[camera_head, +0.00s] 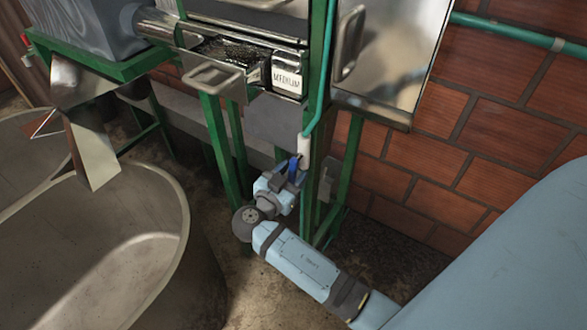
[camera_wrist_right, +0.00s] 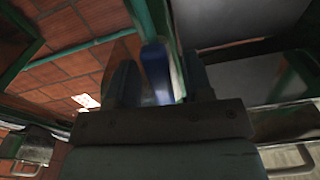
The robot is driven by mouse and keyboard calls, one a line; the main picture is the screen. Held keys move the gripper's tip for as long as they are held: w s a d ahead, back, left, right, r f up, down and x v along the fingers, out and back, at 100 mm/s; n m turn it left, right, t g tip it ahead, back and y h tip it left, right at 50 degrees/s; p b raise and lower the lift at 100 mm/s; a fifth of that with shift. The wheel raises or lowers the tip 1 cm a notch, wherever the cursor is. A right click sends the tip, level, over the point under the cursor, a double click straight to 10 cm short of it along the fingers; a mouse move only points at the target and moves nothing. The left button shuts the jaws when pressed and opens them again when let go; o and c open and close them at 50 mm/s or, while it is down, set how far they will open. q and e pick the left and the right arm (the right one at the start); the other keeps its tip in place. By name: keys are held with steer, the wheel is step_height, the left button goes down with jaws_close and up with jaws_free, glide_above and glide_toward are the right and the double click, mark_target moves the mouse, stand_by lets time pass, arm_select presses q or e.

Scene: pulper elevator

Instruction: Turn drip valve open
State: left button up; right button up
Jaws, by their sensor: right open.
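The drip valve shows as a blue handle (camera_head: 293,168) just below a white fitting (camera_head: 304,145) on the green pipe, beside a green post. In the right wrist view, the blue handle (camera_wrist_right: 157,72) stands between the two dark fingers. My right gripper (camera_head: 289,164) is open, with its fingers around the handle. There is a gap on the handle's right side; I cannot tell if the left finger touches it. The valve body is mostly hidden by the gripper and post. My left gripper is not in view.
Green machine legs (camera_head: 219,150) stand left of the gripper, and a brick wall (camera_head: 450,150) is behind. A large grey tank (camera_head: 180,255) fills the lower left. A metal drawer marked MEDIUM (camera_head: 287,80) sits above. Open floor lies between tank and arm.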

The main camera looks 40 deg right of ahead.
jaws_close()
steer(key=shift+s+n, duration=0.2)
steer(key=shift+n, duration=0.5)
jaws_free()
steer(key=shift+d, duration=0.1)
steer(key=shift+b, duration=0.3)
